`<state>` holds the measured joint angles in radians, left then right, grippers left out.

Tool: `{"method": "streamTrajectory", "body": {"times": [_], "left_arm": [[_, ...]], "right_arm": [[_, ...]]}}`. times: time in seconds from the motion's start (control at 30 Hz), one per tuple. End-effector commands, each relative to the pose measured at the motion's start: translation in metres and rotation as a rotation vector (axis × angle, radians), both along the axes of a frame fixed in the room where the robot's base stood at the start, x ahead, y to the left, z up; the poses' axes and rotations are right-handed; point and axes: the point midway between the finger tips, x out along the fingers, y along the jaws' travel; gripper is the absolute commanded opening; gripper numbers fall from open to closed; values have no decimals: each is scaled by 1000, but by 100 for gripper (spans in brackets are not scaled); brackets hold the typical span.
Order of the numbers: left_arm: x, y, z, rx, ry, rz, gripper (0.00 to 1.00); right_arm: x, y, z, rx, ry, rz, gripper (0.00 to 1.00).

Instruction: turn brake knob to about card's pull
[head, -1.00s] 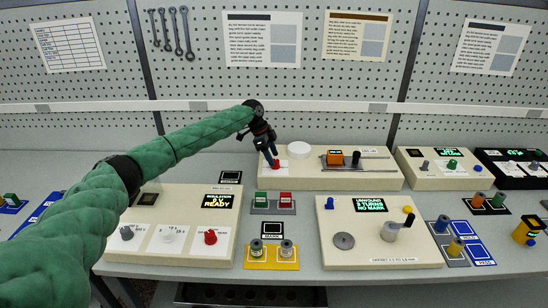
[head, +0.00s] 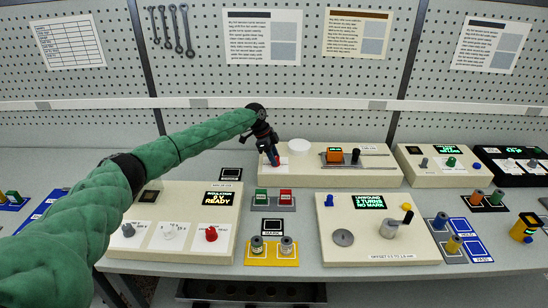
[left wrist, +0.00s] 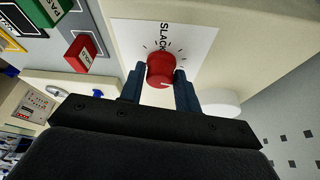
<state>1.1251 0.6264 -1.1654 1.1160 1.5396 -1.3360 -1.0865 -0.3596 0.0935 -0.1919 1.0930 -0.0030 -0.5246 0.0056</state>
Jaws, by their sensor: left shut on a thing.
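The red brake knob (left wrist: 160,70) sits on a white dial plate (left wrist: 190,45) marked "SLACK" with tick marks around it. My left gripper (left wrist: 160,80) has its two dark blue fingers on either side of the knob and is shut on it. A small white pointer mark shows on the knob's near edge. In the head view my left gripper (head: 273,160) is over the left end of the long cream unit (head: 320,178) and mostly hides the knob. I cannot make out a card's pull value. My right gripper is not in view.
A white round disc (head: 299,146) stands just right of the gripper. An orange block slider (head: 334,155) sits on a rail further right. Green and red push blocks (head: 286,196) and a crank unit (head: 380,250) stand in front. The wall behind carries printed sheets.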

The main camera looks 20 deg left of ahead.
Motion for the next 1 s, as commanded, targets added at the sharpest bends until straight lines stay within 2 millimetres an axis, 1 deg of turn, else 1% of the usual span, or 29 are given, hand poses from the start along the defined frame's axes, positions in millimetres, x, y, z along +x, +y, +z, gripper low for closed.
{"method": "streamTrajectory", "body": {"times": [0.17, 0.37, 0.43, 0.73, 0.87, 1.0], "left_arm": [[0, 0, 0, -1, -1, 30, 10], [-1, 0, 1, -2, -1, 129, 10], [-2, -1, 1, -2, 0, 182, 10], [-3, -2, 2, -1, -1, 456, 10], [-3, -3, 3, -2, -2, 576, 10], [-4, -3, 4, -3, -2, 692, 10]], "right_arm": [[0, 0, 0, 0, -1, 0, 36], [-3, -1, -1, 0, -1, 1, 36], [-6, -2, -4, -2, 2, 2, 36], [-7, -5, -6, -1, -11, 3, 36], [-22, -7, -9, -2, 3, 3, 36], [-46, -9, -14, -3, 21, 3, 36]]}}
